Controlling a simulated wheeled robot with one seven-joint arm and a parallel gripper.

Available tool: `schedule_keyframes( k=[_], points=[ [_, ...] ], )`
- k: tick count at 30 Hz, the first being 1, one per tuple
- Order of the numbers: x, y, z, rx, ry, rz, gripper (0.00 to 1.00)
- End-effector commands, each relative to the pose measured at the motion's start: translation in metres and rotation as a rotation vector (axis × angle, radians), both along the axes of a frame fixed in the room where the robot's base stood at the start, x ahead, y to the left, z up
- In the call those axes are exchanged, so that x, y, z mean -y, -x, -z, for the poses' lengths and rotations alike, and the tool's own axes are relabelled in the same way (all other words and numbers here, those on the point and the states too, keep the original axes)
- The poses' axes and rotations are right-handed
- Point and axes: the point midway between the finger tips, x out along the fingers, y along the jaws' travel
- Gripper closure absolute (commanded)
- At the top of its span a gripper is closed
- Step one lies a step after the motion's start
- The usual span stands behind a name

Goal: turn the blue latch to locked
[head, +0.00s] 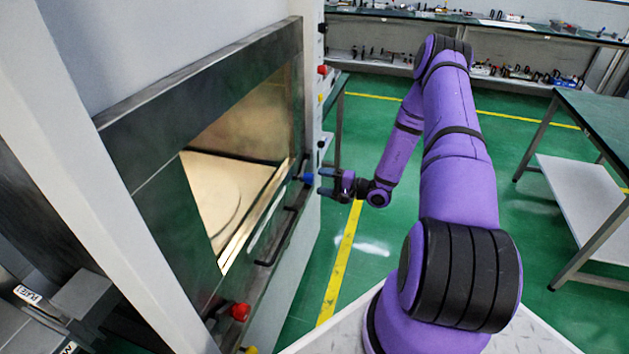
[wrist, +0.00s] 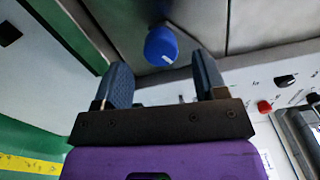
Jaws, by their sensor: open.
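The blue latch (head: 308,178) is a small round knob on the right edge of the microwave generator's front. In the wrist view the blue latch (wrist: 161,46) shows a pale mark on its face. My gripper (head: 325,182) is open and faces the latch from the right in the head view. In the wrist view my gripper (wrist: 164,72) has its two fingers apart, with the latch ahead of and between the fingertips. The fingers do not appear to touch it. The latch's turn position is hard to read.
The generator's door (head: 200,180) has a window and a black handle (head: 282,238) below the latch. Red knobs (head: 239,311) and (wrist: 264,107) sit on the panel. A green-topped table (head: 600,120) stands to the right. The green floor between is clear.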

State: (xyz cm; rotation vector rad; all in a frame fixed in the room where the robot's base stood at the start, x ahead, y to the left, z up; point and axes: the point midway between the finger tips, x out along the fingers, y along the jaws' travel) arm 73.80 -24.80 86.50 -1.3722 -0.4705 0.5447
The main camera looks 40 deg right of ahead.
Motion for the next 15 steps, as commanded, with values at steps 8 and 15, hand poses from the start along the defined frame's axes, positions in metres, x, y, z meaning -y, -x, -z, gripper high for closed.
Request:
schedule_keyframes(
  k=[8, 15],
  points=[
    [0.031, 0.039, 0.0, 0.0, 0.0, 0.001, 0.34],
    [0.041, 0.053, 0.0, 0.001, -0.001, 0.0, 0.34]
  ],
)
